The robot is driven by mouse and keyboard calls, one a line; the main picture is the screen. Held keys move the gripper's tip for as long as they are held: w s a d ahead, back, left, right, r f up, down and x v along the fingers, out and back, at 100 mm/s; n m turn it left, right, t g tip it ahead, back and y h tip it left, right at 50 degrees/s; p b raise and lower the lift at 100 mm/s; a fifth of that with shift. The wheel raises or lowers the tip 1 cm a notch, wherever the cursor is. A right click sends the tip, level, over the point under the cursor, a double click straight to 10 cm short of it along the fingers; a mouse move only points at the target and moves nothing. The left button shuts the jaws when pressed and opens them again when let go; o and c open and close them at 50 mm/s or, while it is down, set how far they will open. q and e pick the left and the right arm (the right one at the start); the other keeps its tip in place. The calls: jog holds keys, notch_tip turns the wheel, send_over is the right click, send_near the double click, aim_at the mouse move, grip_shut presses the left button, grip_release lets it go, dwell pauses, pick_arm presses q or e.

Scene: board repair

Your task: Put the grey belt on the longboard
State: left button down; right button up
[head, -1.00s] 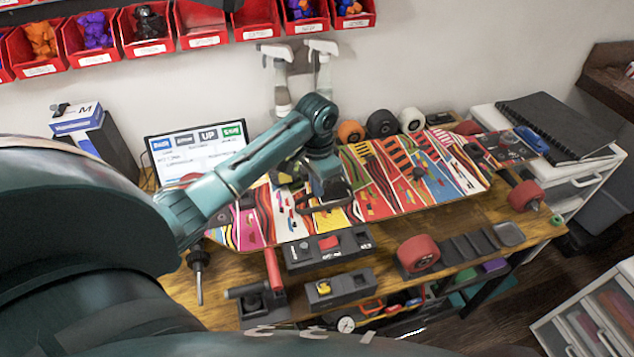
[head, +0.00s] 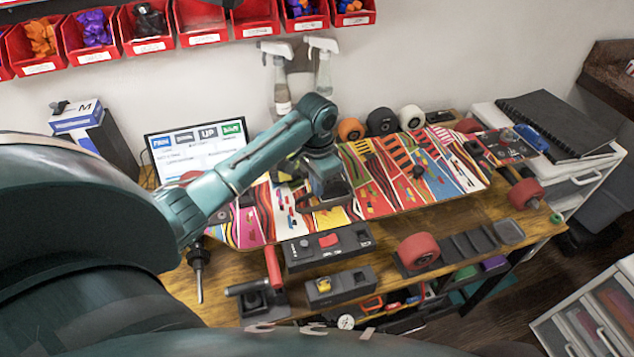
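The longboard (head: 395,178), with a bright multicoloured striped deck, lies across the workbench. A red wheel (head: 526,193) shows at its right end. My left gripper (head: 325,203) points down over the middle-left part of the deck, close to its surface. My own wrist hides the deck beneath it, and the fingers are too dark to tell whether they are open or hold anything. I cannot make out the grey belt. My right gripper is not in view.
A screen (head: 195,150) stands behind the board's left end. Loose wheels (head: 381,122) and spray bottles (head: 322,72) stand behind the board. Dark tool holders (head: 328,247) and a wheel tray (head: 470,245) line the front edge. Red bins (head: 150,28) hang above.

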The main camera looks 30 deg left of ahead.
pick_arm(q)
jog(key=shift+f, duration=0.25)
jog(key=c, duration=1.6)
grip_release()
jog(key=shift+c, duration=0.5)
jog(key=shift+c, duration=0.5)
jog(key=shift+r, duration=3.8)
